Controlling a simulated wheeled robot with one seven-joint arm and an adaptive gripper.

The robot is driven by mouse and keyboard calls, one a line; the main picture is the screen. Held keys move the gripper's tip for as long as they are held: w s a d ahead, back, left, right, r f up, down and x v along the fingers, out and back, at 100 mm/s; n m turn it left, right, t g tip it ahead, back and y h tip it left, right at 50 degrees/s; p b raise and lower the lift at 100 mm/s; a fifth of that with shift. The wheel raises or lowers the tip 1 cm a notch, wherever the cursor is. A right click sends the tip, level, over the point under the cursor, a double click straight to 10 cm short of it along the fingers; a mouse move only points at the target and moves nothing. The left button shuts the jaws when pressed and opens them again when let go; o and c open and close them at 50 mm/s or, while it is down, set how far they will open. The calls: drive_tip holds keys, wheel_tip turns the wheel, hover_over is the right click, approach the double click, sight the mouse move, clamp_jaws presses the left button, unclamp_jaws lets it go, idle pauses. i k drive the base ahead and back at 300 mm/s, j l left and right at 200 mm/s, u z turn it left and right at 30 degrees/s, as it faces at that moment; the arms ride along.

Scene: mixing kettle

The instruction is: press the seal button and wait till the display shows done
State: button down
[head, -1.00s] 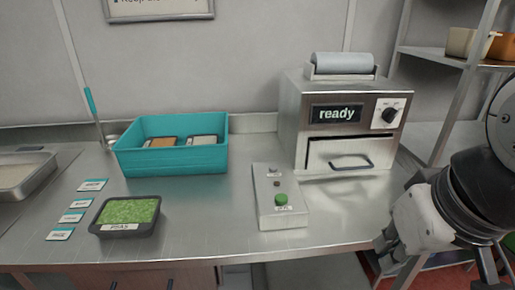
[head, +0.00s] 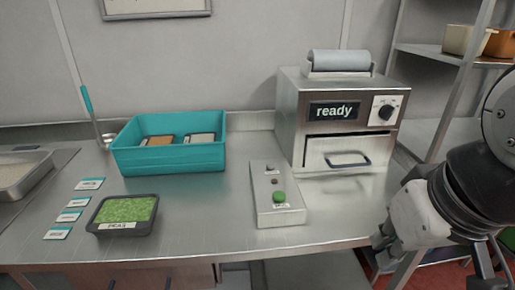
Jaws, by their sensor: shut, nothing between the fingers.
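The sealing machine (head: 290,125) is a steel box with a film roll on top, a knob and a drawer with a dark handle. Its display (head: 334,111) reads "ready". A control box (head: 276,218) stands on the counter in front of it. A green button (head: 279,197) sits at the near end of the box, with a label below it too small to read. My gripper (head: 489,285) is at the lower right, beside the counter's right end and well apart from the button. It is shut and empty, with its fingertips partly cut off by the frame edge.
A black tray of green peas (head: 124,213) stands on the left of the counter (head: 200,225), near several small labels. A teal crate (head: 168,158) holding packed trays stands behind. A shelf rack (head: 440,60) rises at the right. The counter between peas and control box is clear.

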sight(278, 195)
drive_tip(key=z, duration=1.6)
drive_tip(key=k+j, duration=0.2)
drive_tip(key=j, duration=0.2)
drive_tip(key=k+j, duration=0.45)
drive_tip(key=j, duration=0.3)
